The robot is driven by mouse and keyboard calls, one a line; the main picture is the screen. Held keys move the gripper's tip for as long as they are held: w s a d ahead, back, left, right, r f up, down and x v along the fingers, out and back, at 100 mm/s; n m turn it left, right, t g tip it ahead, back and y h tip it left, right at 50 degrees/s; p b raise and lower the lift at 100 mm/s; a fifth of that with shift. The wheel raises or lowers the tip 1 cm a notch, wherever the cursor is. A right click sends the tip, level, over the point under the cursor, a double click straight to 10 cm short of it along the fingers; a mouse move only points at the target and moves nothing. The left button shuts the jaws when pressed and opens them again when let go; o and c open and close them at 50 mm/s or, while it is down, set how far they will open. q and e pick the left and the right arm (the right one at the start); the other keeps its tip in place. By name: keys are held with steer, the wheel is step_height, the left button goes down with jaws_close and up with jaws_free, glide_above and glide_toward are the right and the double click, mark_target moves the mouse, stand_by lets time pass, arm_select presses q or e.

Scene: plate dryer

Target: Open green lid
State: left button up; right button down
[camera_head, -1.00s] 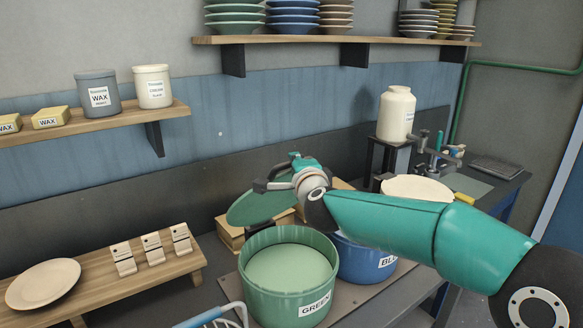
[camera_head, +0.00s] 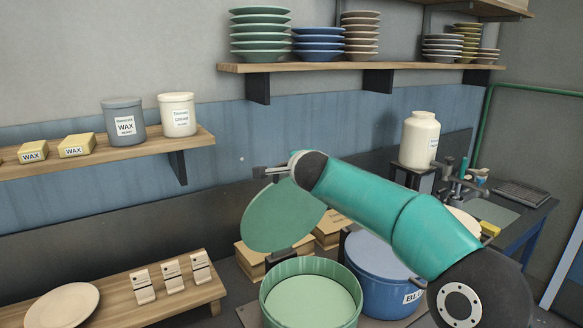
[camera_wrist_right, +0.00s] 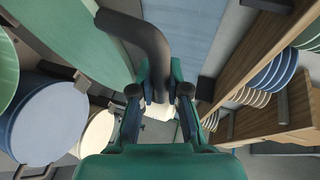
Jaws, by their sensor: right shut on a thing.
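The green lid (camera_head: 282,215) is off its pot, held in the air and tilted steeply above and behind the pot's rim. The green pot (camera_head: 310,312) stands open below it, with pale green contents showing. My right gripper (camera_head: 272,172) is at the lid's upper edge, with its fingers partly hidden by my arm. In the right wrist view the jaws (camera_wrist_right: 160,95) are shut on the lid's dark curved handle (camera_wrist_right: 150,35). The lid (camera_wrist_right: 85,40) fills the upper left there. My left gripper is not in view.
A blue pot (camera_head: 378,262) with a pale blue top stands right of the green pot. Wooden boxes (camera_head: 258,262) lie behind. A low wooden stand (camera_head: 120,300) with a plate is at left. The upper shelf (camera_head: 330,72) with stacked plates is above my gripper.

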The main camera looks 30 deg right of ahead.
steer(key=shift+w+d+f+g, duration=0.15)
steer(key=shift+w+g, duration=0.15)
steer(key=shift+w, duration=0.25)
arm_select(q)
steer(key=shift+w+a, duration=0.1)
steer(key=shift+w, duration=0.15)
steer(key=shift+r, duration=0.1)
arm_select(e)
steer(key=shift+w, duration=0.15)
steer(key=c, duration=1.1)
jaws_free()
steer(key=shift+c, duration=0.2)
steer(key=shift+a, duration=0.2)
steer(key=v, duration=1.2)
steer(key=shift+d, duration=0.15)
steer(key=shift+w, duration=0.1)
